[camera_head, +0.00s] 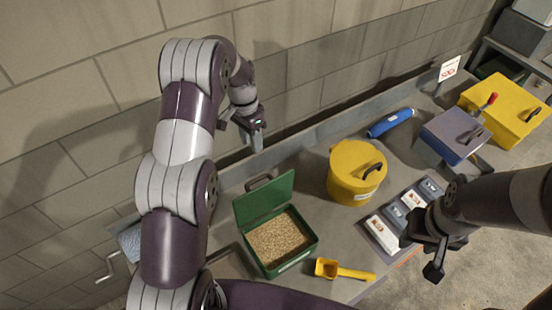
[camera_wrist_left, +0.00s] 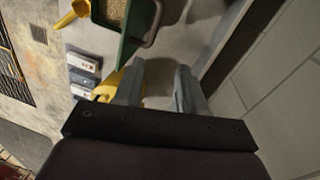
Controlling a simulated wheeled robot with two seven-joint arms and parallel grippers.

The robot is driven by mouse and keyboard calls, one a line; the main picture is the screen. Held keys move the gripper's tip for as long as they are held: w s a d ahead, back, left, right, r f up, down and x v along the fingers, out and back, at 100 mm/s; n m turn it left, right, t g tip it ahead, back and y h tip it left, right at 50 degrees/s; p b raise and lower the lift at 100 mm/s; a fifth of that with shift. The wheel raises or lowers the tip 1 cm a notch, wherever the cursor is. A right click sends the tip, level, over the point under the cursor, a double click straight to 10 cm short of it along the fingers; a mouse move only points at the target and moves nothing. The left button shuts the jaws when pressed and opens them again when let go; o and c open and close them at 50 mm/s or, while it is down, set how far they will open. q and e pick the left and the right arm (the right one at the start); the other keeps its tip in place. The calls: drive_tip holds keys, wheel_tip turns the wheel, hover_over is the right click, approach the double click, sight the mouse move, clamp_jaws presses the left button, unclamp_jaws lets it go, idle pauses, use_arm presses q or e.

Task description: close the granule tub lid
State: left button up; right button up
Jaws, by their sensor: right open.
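The green granule tub (camera_head: 303,252) stands on the bench, filled with tan granules (camera_head: 277,238). Its green lid (camera_head: 264,201) is open and stands up along the tub's back edge, with a grey handle (camera_head: 258,182) behind it. In the left wrist view the granules (camera_wrist_left: 116,12) and the green lid (camera_wrist_left: 137,32) show at the top. My left gripper (camera_head: 254,140) is open and empty, behind and above the lid near the wall, apart from it. Its fingers (camera_wrist_left: 157,85) show spread in the wrist view. My right gripper (camera_head: 424,256) is open and empty at the right, far from the tub.
A yellow scoop (camera_head: 342,271) lies just right of the tub. A round yellow bucket (camera_head: 350,190) stands behind it. A tray with cards (camera_head: 384,233), a blue cylinder (camera_head: 391,122), a grey-purple box (camera_head: 446,141) and a yellow box (camera_head: 512,112) are further right. The block wall (camera_head: 320,60) runs behind the bench.

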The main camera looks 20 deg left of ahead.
sight(261, 177)
use_arm(q)
drive_tip(key=d+f+b, duration=0.1)
drive_tip(key=f+b, duration=0.2)
drive_tip(key=s+d+f+m+b, duration=0.1)
drive_tip(key=f+b, duration=0.2)
drive_tip(key=f, duration=0.1)
drive_tip(key=d+f+m+b, duration=0.1)
drive_tip(key=f+b, duration=0.2)
drive_tip(key=f, duration=0.1)
drive_tip(key=shift+s, duration=0.4)
drive_tip(key=shift+a+f+b, duration=0.15)
drive_tip(key=shift+f+b, duration=0.15)
drive_tip(key=shift+f, duration=0.05)
use_arm(e)
wheel_tip(261, 177, down, 10)
drive_tip(key=shift+s+d+r, duration=0.2)
use_arm(q)
clamp_jaws()
